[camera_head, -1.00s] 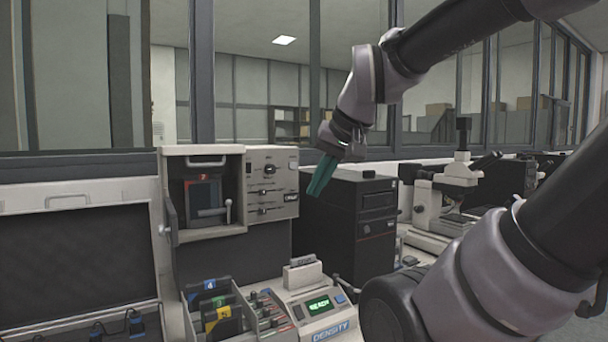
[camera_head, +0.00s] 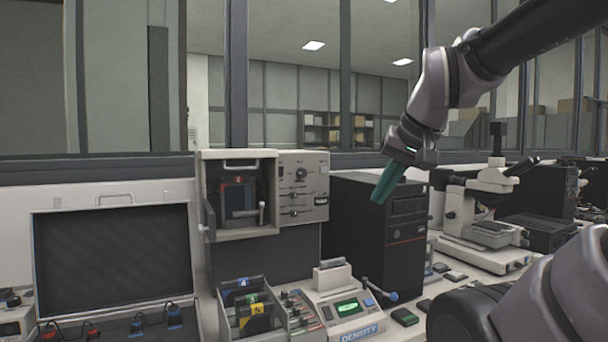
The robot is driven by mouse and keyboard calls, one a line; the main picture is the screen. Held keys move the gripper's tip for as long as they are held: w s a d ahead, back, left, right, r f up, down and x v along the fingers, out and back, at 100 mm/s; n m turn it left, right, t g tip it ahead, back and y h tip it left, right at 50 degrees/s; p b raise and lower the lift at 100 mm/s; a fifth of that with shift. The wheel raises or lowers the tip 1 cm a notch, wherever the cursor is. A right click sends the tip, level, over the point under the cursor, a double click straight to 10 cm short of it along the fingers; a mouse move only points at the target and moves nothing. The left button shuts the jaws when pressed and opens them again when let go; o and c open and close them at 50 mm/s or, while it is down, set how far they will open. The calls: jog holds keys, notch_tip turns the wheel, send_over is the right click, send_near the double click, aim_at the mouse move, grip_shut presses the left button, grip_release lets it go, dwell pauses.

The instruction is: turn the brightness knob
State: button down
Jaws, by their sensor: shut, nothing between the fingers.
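A beige control panel (camera_head: 317,210) forms the right part of the box-shaped unit at the centre. A round dark knob (camera_head: 301,174) sits on its upper half, with slider-like controls (camera_head: 294,196) below. The labels are too small to read, so I cannot tell if this knob is the brightness one. My gripper (camera_head: 380,197), with green fingers, is shut and empty. It points down and left, to the right of the panel, in front of or above the black computer tower (camera_head: 350,230) in the picture. It appears apart from the panel and the knob.
An open case with a dark screen (camera_head: 112,255) stands at left. A density meter (camera_head: 345,308) and a tray of coloured cards (camera_head: 238,325) are below the panel. A microscope (camera_head: 478,205) stands at right. The space before the panel face looks clear.

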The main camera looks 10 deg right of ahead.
jog(key=c, duration=0.9)
grip_release()
jog(key=shift+w+a+r, duration=0.1)
jog(key=shift+w+a, duration=0.05)
jog(key=o, duration=0.5)
jog(key=shift+w+a+r+y, duration=0.15)
jog(key=shift+w+a+y, duration=0.25)
jog(key=shift+w, duration=0.2)
jog(key=w+a+r+n+y, duration=0.1)
jog(key=w+a+r+y, duration=0.15)
jog(key=w, duration=0.65)
jog(key=w+a+r+y, duration=0.1)
jog(key=w+a+y, duration=0.2)
jog(key=w, duration=0.6)
jog(key=m+t, duration=0.2)
jog(key=t, duration=0.4)
send_near(304, 173)
jog(key=shift+y, duration=0.25)
jog(key=x, duration=0.8)
jog(key=shift+w+a+f, duration=0.1)
jog(key=shift+w+f, duration=0.05)
jog(key=shift+w, duration=0.1)
grip_shut()
